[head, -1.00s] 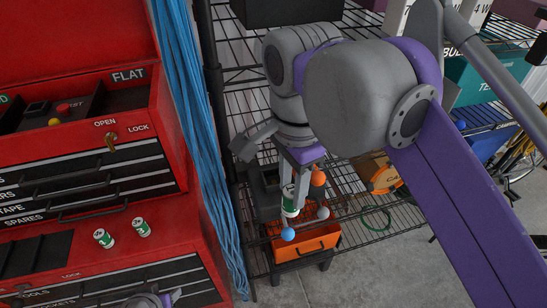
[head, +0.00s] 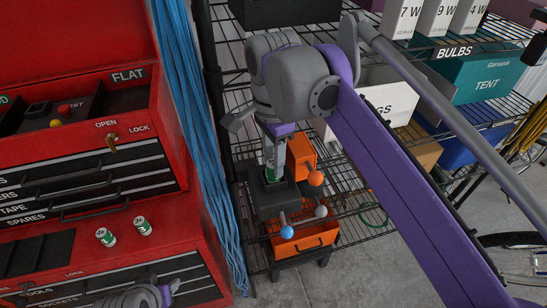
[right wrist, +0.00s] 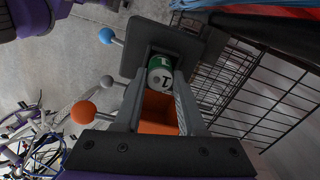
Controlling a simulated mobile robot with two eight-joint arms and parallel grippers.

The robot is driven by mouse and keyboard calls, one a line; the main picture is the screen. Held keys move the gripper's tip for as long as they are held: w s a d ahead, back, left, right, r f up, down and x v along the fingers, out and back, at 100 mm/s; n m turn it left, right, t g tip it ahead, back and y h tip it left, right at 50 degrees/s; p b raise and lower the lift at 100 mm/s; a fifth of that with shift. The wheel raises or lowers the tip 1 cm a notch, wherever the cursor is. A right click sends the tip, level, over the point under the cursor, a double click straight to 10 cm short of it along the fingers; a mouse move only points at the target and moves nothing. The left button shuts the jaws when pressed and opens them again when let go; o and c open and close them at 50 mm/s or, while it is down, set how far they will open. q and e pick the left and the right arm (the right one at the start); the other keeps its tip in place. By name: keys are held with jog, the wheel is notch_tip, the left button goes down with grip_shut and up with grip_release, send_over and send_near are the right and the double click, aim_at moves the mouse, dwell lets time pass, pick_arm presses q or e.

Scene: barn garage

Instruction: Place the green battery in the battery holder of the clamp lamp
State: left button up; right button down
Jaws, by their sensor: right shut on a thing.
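My right gripper (head: 269,152) is shut on a green and white battery (head: 268,162), held upright. The battery is directly above a dark block with a square top (head: 274,190), which looks like the battery holder of the clamp lamp. In the right wrist view, the battery (right wrist: 160,72) sits between my fingers at the holder's dark opening (right wrist: 172,52). I cannot tell how far in it is. Two similar batteries stand on the red tool chest, one on the left (head: 105,237) and one on the right (head: 142,225).
Rods with blue (head: 287,232), grey (head: 321,211) and orange (head: 315,178) balls stick out beside the holder. An orange box (head: 302,157) is behind it and an orange drawer (head: 308,240) below. The wire shelf (head: 375,228) has free room to the right. Blue cords (head: 195,120) hang at left.

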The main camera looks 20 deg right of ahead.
pick_arm(q)
jog(key=shift+f, duration=0.1)
pick_arm(e)
jog(key=shift+f, duration=0.1)
jog(key=c, duration=0.9)
grip_release()
jog(key=shift+w+f, duration=0.1)
jog(key=shift+f, duration=0.05)
jog(key=shift+c, duration=0.2)
jog(key=o, duration=0.4)
jog(key=shift+o, duration=0.2)
pick_arm(q)
jog(key=r, duration=0.1)
jog(key=w+r+p, duration=0.1)
jog(key=shift+w+r+p, duration=0.25)
jog(key=shift+r+p, duration=0.05)
jog(key=shift+r, duration=0.05)
pick_arm(e)
notch_tip(320, 180, up, 13)
jog(key=shift+f, duration=0.2)
